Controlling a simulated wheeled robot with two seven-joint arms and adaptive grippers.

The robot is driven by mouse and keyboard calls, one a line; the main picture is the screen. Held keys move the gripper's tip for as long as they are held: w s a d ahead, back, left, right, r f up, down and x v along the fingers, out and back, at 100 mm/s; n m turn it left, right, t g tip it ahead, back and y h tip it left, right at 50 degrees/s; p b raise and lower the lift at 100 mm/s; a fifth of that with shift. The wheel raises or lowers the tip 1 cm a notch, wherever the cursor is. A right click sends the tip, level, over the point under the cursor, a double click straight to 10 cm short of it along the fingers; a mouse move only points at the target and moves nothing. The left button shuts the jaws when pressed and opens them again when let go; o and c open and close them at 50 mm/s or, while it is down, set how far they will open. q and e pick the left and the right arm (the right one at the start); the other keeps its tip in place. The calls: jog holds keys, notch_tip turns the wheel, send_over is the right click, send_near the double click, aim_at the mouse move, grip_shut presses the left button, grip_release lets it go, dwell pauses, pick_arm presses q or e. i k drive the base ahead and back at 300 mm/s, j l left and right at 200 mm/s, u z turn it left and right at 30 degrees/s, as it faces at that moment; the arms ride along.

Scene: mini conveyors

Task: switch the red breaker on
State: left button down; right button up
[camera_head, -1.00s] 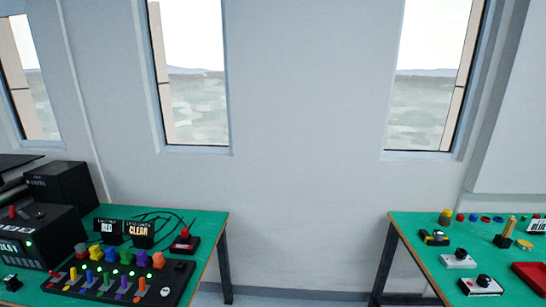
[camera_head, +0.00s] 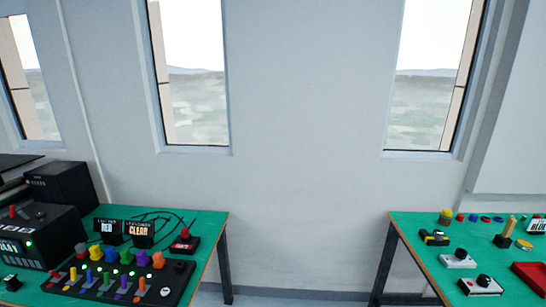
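A black panel (camera_head: 120,285) with a row of coloured levers lies on the left green table. The red lever (camera_head: 73,274) is at the left end of the row, beside a yellow one (camera_head: 89,276). It is small, and I cannot tell clearly whether it is set on or off. Coloured blocks (camera_head: 127,257) stand along the panel's back edge, with small green lights in front of them. Neither of my grippers shows in the head view.
Black machines (camera_head: 38,236) stand at the left. A wide gap separates this table from the right green table (camera_head: 410,228).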

aim_at(53, 273)
jog(key=k+u, duration=0.1)
jog(key=u, duration=1.25)
